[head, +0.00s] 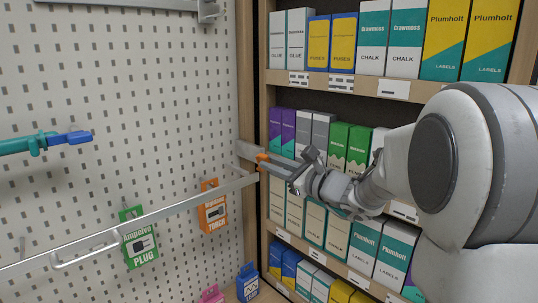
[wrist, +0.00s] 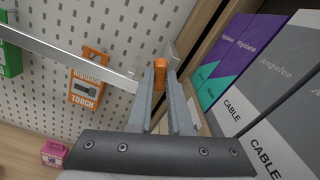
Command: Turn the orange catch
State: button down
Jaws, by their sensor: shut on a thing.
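The orange catch (head: 262,157) is a small orange piece at the right end of a long metal bar (head: 130,228) that crosses in front of the pegboard. My gripper (head: 268,161) reaches in from the right and is shut on the catch. In the wrist view the catch (wrist: 159,72) sits between the tips of my two grey fingers (wrist: 160,75). Part of the catch is hidden by the fingers. The end of the bar lies just left of the fingertips there.
A pegboard (head: 120,90) with hanging packs, including an orange torch pack (head: 212,206) and a green plug pack (head: 139,240), stands at the left. Shelves of boxes (head: 340,82) stand close behind and right of my gripper. A wooden post (head: 245,70) separates them.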

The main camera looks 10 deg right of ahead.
jog(key=shift+m, duration=0.3)
jog(key=shift+r+m+p, duration=0.15)
jog(key=shift+m+p, duration=0.65)
jog(key=shift+m, duration=0.1)
jog(key=shift+f+m, duration=0.2)
jog(key=shift+m, duration=0.4)
jog(key=c, duration=1)
grip_release()
jog(key=v, duration=0.5)
